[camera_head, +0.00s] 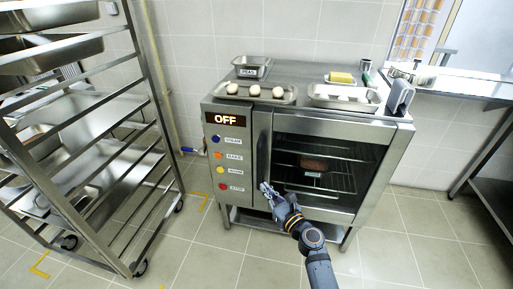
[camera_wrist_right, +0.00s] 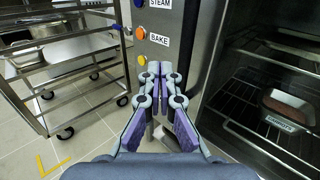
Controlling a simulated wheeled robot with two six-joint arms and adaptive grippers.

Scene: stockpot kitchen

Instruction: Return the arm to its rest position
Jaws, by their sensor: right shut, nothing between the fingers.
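My right arm comes in from the bottom of the head view. Its right gripper (camera_head: 268,190) is in front of the oven (camera_head: 345,128), near the lower end of the upright handle (camera_head: 262,150). In the right wrist view the gripper's fingers (camera_wrist_right: 160,72) are together with nothing between them. I cannot tell whether they touch the handle. The oven's display (camera_head: 226,118) reads OFF. My left gripper is not in view.
A tall metal rack with trays (camera_head: 110,200) stands on the left. On the oven top are a tray of dough balls (camera_head: 240,97), another tray (camera_head: 345,105) and a labelled pan (camera_head: 252,66). A counter (camera_head: 470,88) is at right. Tiled floor (camera_head: 410,250) in front is clear.

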